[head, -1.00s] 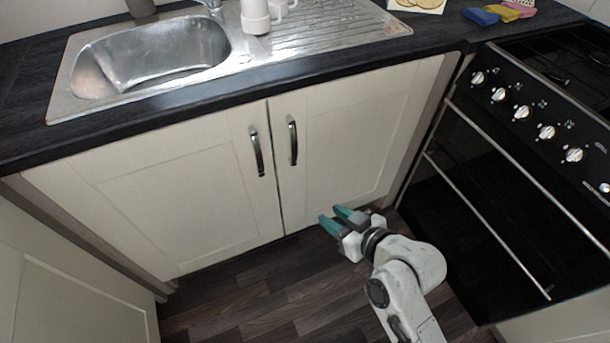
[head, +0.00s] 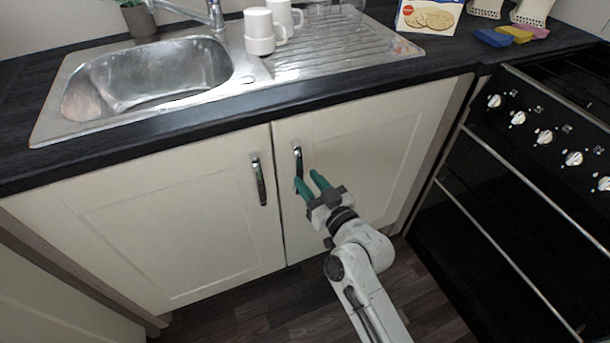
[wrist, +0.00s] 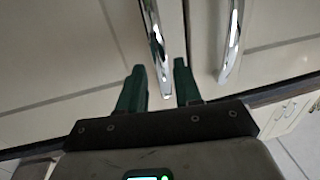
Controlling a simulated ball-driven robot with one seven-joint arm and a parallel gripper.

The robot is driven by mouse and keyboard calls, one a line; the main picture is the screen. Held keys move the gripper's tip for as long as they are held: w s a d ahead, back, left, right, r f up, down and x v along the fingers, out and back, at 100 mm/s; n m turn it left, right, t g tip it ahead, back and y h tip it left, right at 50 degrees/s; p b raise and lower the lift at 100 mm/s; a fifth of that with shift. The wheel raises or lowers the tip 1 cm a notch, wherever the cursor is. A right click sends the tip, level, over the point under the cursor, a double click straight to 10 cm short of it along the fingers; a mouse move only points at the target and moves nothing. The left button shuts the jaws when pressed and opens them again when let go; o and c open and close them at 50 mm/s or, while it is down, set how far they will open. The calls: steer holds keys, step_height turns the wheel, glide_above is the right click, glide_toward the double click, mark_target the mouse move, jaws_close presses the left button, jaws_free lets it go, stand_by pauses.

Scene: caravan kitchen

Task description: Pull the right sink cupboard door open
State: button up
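The right sink cupboard door (head: 370,150) is cream and closed, flush with the left door (head: 150,215). Its chrome bar handle (head: 298,160) stands upright near its left edge. My gripper (head: 308,183) is open at the lower part of this handle, its two green fingers pointing up at the door. In the wrist view, a chrome handle (wrist: 156,45) reaches between the tips of my open gripper (wrist: 160,75), with a finger on either side. I cannot tell whether either finger touches it. The left door's handle (head: 258,180) is apart from the fingers.
The dark worktop (head: 215,122) overhangs the doors, with a steel sink (head: 150,75), white mugs (head: 259,32) and a biscuit box (head: 428,17) on it. The black oven (head: 490,210) with its rail stands close on the right. Dark floor (head: 265,310) lies in front.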

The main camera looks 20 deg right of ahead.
steer(key=shift+w+a, duration=0.2)
steer(key=shift+w, duration=0.85)
steer(key=shift+c, duration=0.5)
jaws_close()
